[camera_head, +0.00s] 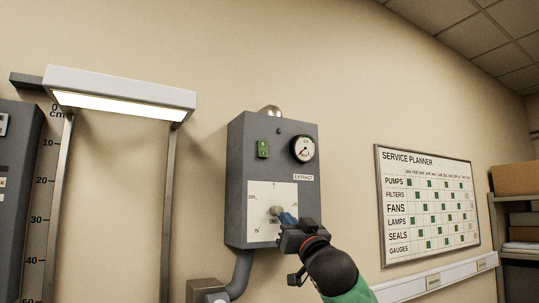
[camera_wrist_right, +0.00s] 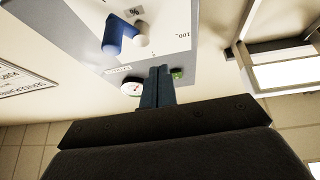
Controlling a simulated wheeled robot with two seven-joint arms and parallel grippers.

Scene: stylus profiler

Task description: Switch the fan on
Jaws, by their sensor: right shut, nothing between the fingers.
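The grey box labelled EXTRACT (camera_head: 237,180) hangs on the wall. It carries a green switch (camera_head: 263,149), a round gauge (camera_head: 304,149) and a white scale plate (camera_head: 262,193). A pale knob (camera_head: 276,211) with a blue part beside it stands out from the plate; the wrist view shows the knob (camera_wrist_right: 141,34) and the blue part (camera_wrist_right: 112,36). My right gripper (camera_head: 293,226) is in front of the plate's lower right, close to the knob. Its fingers (camera_wrist_right: 158,69) are shut and empty; contact with the knob cannot be told. My left gripper is out of view.
A lit lamp (camera_head: 122,92) on two posts stands left of the box. A grey conduit (camera_head: 241,271) leaves the box's underside. A service planner board (camera_head: 427,203) hangs to the right, above a pale wall rail (camera_head: 440,278). Shelves with boxes (camera_head: 521,219) stand at far right.

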